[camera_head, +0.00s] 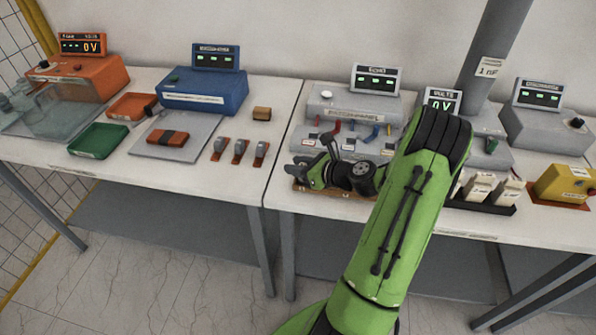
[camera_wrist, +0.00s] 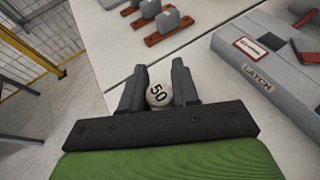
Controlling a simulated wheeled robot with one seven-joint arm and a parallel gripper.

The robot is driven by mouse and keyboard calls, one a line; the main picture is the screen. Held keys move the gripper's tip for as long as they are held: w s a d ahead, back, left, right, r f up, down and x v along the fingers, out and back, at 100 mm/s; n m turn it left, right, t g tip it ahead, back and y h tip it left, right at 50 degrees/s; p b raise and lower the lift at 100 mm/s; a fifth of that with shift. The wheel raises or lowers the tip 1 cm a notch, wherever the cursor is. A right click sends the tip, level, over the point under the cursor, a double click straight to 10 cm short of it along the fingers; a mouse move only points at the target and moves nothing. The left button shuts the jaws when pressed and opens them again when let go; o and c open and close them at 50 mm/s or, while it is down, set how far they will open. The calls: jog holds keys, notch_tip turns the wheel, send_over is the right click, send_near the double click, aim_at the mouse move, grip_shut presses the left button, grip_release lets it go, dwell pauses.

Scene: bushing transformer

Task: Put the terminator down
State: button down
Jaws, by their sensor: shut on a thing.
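My gripper (camera_wrist: 160,70) shows its two dark fingers closed around the terminator (camera_wrist: 158,95), a pale rounded piece marked "50", in the wrist view. The terminator sits low between the fingers, near the palm. White tabletop shows behind it; whether it touches the surface cannot be told. In the head view my gripper (camera_head: 298,168) is over the left front of the right-hand table (camera_head: 284,212), fingers pointing left. The terminator cannot be made out there.
Several small grey fixtures on brown bases (camera_head: 239,151) stand on the left table beyond the seam. A grey unit labelled "LATCH" (camera_wrist: 258,82) lies to the right in the wrist view. A black tray with white blocks (camera_head: 480,190) is right of my arm.

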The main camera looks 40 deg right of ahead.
jog(key=shift+d+f, duration=0.2)
jog(key=shift+f, duration=0.1)
jog(key=shift+a+f, duration=0.1)
jog(key=c, duration=0.8)
grip_release()
jog(key=shift+c, duration=0.2)
